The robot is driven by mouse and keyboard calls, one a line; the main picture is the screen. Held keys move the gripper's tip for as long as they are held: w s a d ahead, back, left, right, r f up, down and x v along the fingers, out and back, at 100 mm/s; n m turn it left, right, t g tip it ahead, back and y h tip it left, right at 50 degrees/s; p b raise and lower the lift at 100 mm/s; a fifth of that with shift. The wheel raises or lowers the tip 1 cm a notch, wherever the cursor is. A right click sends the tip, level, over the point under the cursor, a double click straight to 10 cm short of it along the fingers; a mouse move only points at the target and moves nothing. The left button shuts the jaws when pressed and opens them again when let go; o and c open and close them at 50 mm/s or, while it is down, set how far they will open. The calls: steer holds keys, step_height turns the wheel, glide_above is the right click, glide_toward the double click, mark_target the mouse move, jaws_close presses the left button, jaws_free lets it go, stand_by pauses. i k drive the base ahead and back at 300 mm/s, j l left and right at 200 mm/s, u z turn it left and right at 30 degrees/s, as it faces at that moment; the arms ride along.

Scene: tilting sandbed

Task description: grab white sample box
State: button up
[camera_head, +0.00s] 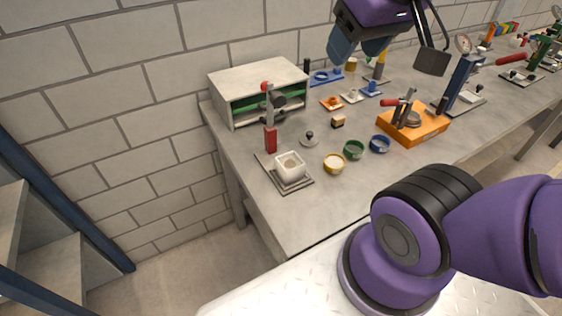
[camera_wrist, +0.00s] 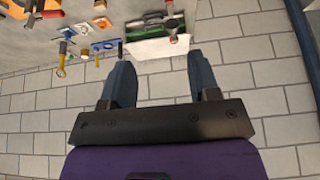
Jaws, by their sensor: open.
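The white sample box (camera_head: 289,167) is a small, open-topped white cup-like box with sandy material inside. It sits on a grey square plate (camera_head: 299,184) near the left front corner of the bench in the head view. My gripper (camera_head: 362,40) is raised above the back of the bench, well apart from the box. In the wrist view my gripper (camera_wrist: 160,80) shows its two blue fingers spread with nothing between them. I cannot make out the white box in the wrist view.
A grey cabinet (camera_head: 258,72) is farther back. Yellow (camera_head: 334,163), green (camera_head: 354,150) and blue (camera_head: 380,144) bowls lie to the right, with an orange fixture (camera_head: 412,128) beyond. The bench front by the box is clear.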

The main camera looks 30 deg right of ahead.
mark_target(290, 167)
steer(key=j+z, duration=0.25)
steer(key=j, duration=0.3)
steer(key=k+j+z, duration=0.1)
steer(key=j+z, duration=0.15)
steer(key=j, duration=0.25)
steer(key=k+j+z, duration=0.25)
steer(key=j, duration=0.25)
steer(key=i+j, duration=0.05)
steer(key=i, duration=0.05)
